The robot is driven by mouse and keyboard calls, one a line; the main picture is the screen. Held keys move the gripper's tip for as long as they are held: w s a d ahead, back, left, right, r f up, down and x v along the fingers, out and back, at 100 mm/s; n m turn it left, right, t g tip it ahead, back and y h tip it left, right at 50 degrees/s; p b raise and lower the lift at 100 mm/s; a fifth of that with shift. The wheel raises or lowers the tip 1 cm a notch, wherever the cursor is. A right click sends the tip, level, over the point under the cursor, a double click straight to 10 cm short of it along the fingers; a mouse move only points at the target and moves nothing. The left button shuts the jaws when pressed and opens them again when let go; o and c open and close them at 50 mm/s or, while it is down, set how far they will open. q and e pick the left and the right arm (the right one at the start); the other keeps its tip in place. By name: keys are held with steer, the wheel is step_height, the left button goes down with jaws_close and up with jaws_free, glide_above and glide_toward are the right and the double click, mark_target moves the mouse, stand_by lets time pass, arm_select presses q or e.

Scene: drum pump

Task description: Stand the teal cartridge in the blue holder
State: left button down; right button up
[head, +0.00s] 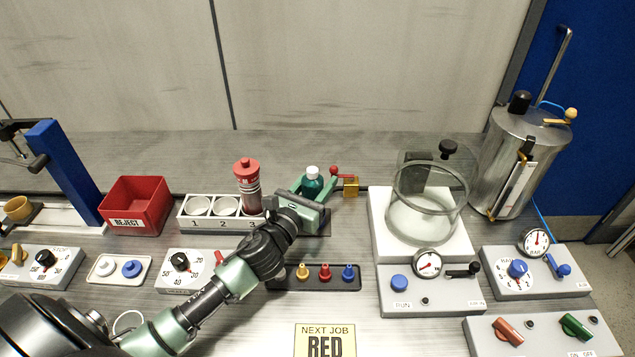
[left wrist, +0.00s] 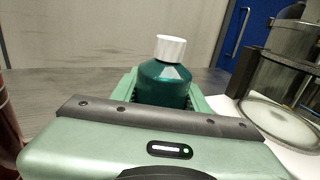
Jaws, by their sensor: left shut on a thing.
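The teal cartridge (head: 313,187), a dark teal bottle with a white cap, stands upright between the fingers of my left gripper (head: 311,194). The left wrist view also shows the cartridge (left wrist: 165,84) with a green finger on each side; its lower part is hidden behind the gripper body. My left gripper is shut on it. Whether the cartridge's base touches anything below is hidden. I cannot make out a blue holder for certain; the tall blue column (head: 66,172) at the left belongs to a press-like stand. My right gripper is not in view.
A white rack (head: 192,226) marked 1, 2, 3 holds a red cartridge (head: 247,187) left of the gripper. A red-knobbed lever (head: 334,171) and brass block (head: 351,187) are close on its right. A glass chamber (head: 428,205) stands farther right. A red reject bin (head: 135,203) is left.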

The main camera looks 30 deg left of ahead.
mark_target(307, 197)
arm_select(q)
steer(key=shift+f, duration=0.1)
steer(key=c, duration=0.7)
jaws_free()
steer(key=shift+f, duration=0.1)
steer(key=shift+c, duration=0.2)
steer(key=shift+r, duration=0.3)
steer(key=s+b, duration=0.1)
steer(key=s, duration=0.4)
steer(key=s+b, duration=0.1)
steer(key=s, duration=0.5)
steer(key=shift+a+f, duration=0.15)
steer(key=shift+f, duration=0.05)
steer(key=shift+s+r, duration=0.15)
steer(key=shift+s, duration=0.3)
